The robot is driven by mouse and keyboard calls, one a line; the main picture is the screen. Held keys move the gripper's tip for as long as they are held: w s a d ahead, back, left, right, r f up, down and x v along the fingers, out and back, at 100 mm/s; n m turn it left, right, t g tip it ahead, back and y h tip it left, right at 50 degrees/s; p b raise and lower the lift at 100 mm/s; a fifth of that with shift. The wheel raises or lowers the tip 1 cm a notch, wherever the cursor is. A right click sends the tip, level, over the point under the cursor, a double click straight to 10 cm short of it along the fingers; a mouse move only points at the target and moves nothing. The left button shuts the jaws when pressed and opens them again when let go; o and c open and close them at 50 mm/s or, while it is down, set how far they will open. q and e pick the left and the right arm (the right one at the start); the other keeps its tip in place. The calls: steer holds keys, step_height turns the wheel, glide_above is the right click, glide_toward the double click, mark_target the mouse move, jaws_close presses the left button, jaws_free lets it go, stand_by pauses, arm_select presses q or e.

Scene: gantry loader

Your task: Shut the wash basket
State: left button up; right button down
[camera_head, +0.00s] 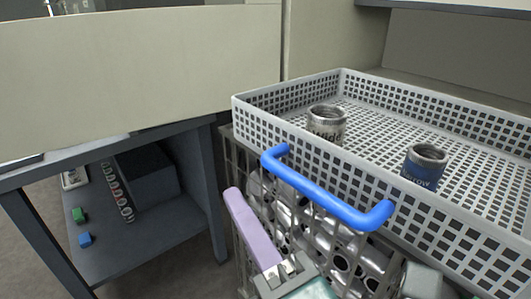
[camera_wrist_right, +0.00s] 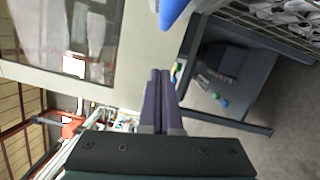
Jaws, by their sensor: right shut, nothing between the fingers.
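The wire wash basket (camera_head: 240,165) stands at the centre of the head view, full of round metal parts. A blue bar handle (camera_head: 325,192) crosses its front. I cannot tell which part the handle is fixed to. The handle's end (camera_wrist_right: 175,10) and the wire mesh (camera_wrist_right: 265,27) show at the top of the wrist view. My right gripper (camera_head: 232,193) has lilac fingers. It is shut, empty, and left of the handle in the head view, apart from it. Its fingers are pressed together in the wrist view (camera_wrist_right: 159,75). My left gripper is not in view.
A dark bench (camera_head: 130,245) with a lower shelf stands left, bearing a dark box (camera_head: 148,178) and green and blue blocks. A beige panel (camera_head: 140,65) is behind.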

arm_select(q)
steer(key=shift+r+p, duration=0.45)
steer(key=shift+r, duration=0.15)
arm_select(e)
steer(key=w+d, duration=0.2)
steer(key=d, duration=0.1)
steer(key=shift+w+d+r, duration=0.1)
steer(key=shift+w+r, duration=0.05)
steer(key=shift+r, duration=0.2)
